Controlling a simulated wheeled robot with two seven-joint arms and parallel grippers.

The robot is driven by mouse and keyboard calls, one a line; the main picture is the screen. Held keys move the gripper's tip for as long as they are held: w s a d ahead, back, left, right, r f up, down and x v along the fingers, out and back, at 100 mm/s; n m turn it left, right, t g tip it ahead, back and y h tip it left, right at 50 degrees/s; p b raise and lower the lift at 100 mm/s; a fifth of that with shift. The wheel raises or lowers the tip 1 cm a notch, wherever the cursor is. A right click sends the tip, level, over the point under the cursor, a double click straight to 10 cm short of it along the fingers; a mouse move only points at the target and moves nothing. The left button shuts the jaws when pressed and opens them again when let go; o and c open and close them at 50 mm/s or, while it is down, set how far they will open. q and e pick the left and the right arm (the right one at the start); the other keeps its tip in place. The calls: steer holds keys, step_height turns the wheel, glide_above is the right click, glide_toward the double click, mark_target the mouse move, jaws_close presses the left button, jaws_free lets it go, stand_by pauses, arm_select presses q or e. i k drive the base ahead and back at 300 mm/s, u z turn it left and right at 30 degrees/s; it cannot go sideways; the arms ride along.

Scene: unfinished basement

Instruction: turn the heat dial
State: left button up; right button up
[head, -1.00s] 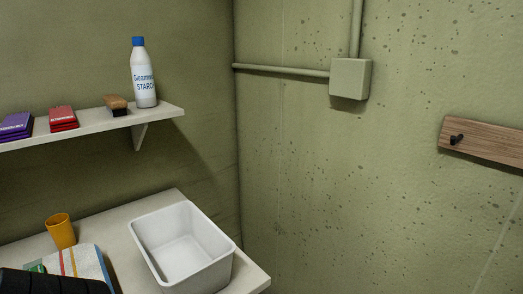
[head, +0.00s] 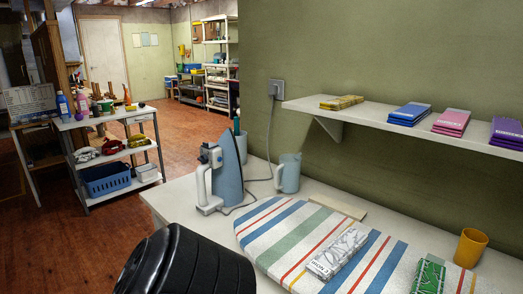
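A blue iron (head: 230,165) with a white handle stands upright on its heel on the white worktop, left of the striped ironing mat. Its soleplate side faces right and its handle faces left. A small dark blue and white part near the top of the handle may be the heat dial, but it is too small to tell. A black rounded link of my arm fills the bottom left. Neither of my grippers' fingers show.
A blue-grey jug (head: 288,172) stands right of the iron. The iron's cord runs to a wall socket (head: 277,89). An orange cup (head: 470,247) stands at right.

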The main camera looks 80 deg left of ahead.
mark_target(204, 159)
steer(key=u, duration=2.45)
